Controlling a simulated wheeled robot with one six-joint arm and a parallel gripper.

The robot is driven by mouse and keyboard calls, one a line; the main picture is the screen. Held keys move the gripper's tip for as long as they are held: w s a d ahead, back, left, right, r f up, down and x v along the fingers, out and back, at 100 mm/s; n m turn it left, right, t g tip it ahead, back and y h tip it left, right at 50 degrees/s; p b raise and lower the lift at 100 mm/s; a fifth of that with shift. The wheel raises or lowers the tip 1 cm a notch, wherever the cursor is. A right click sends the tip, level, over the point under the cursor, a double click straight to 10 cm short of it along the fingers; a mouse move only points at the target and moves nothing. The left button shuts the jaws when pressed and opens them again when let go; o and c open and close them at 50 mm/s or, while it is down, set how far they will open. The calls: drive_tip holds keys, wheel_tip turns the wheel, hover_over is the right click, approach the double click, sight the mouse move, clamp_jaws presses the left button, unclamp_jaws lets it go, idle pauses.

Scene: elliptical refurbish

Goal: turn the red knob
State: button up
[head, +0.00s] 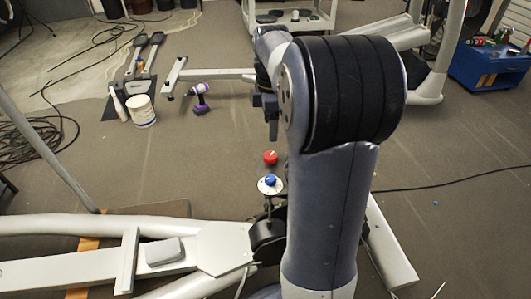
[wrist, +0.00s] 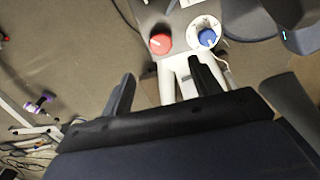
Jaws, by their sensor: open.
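The red knob (head: 270,157) shows in the head view left of my arm, just above the blue knob (head: 270,180) in the picture. In the wrist view the red knob (wrist: 160,44) is at the top middle, with a light pointer line on it. The blue knob (wrist: 207,38) sits to its right on a round white plate. My gripper (wrist: 158,82) is open and empty, its two dark fingers pointing towards the knobs. The red knob lies beyond the fingertips, between their directions, and is not touched. In the head view my arm hides most of the gripper.
White machine frame bars (head: 190,250) run across the lower left. A purple drill (head: 201,98) and a white bucket (head: 141,110) stand on the floor to the left. A blue toolbox (head: 487,66) is at the upper right. The carpet between is mostly clear.

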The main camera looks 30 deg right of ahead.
sight(270, 155)
wheel_tip(270, 155, down, 10)
drive_tip(key=b, duration=0.3)
drive_tip(key=shift+f, duration=0.25)
drive_tip(key=shift+c, duration=0.6)
drive_tip(key=c, duration=0.9)
drive_tip(key=shift+o, duration=0.2)
